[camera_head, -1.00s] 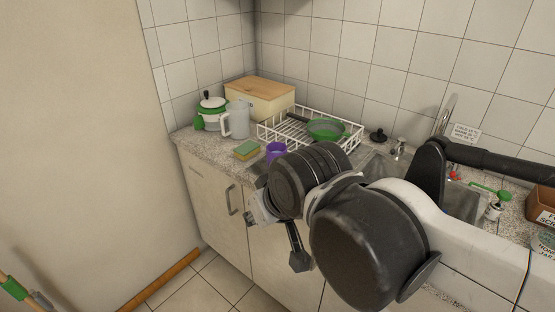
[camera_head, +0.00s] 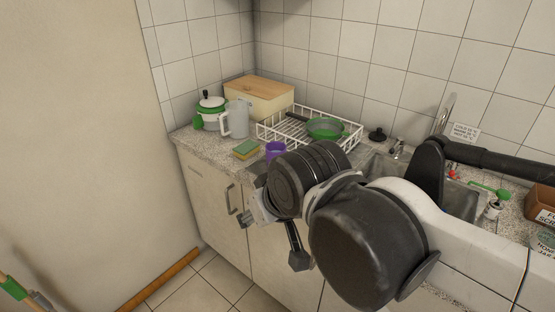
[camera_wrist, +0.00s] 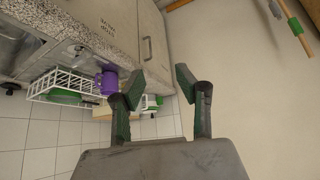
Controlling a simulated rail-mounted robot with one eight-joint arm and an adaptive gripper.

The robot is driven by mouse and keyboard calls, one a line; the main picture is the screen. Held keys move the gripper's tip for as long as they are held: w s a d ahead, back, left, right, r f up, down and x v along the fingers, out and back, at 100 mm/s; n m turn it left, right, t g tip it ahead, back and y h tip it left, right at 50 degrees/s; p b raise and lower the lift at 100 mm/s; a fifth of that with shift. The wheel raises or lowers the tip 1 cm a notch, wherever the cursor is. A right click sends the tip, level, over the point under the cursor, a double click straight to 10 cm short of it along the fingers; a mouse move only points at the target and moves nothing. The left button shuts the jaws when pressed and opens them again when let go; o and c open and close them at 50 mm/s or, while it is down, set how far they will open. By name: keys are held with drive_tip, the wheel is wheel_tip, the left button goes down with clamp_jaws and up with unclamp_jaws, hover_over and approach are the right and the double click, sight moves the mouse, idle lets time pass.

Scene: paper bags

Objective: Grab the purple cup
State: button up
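The purple cup (camera_head: 275,150) stands on the granite counter in front of the dish rack, partly hidden by my arm in the head view. In the wrist view the purple cup (camera_wrist: 107,82) shows left of my gripper, with its handle visible. My gripper (camera_wrist: 160,84) is open and empty, its two fingers spread well apart. In the head view my gripper (camera_head: 246,216) is in front of the cabinet doors, below the counter edge and apart from the cup.
A sponge (camera_head: 246,149) lies left of the cup. A white pitcher (camera_head: 236,119), a green-and-white pot (camera_head: 210,112) and a bread box (camera_head: 259,97) stand behind. The dish rack (camera_head: 350,138) holds a green strainer (camera_head: 325,128). The sink (camera_head: 462,203) is right.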

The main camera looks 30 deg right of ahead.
drive_tip(key=w+d+r+g, duration=0.2)
drive_tip(key=w+d+r, duration=0.2)
drive_tip(key=w, duration=0.3)
drive_tip(key=n+g+p, duration=0.2)
drive_tip(key=g, duration=0.3)
hover_over(280, 159)
drive_tip(key=s+d, duration=0.3)
drive_tip(key=f, duration=0.8)
drive_tip(key=shift+a, duration=0.25)
wheel_tip(280, 159, down, 13)
drive_tip(key=shift+d+f+p, duration=0.1)
drive_tip(key=shift+p, duration=0.3)
clamp_jaws()
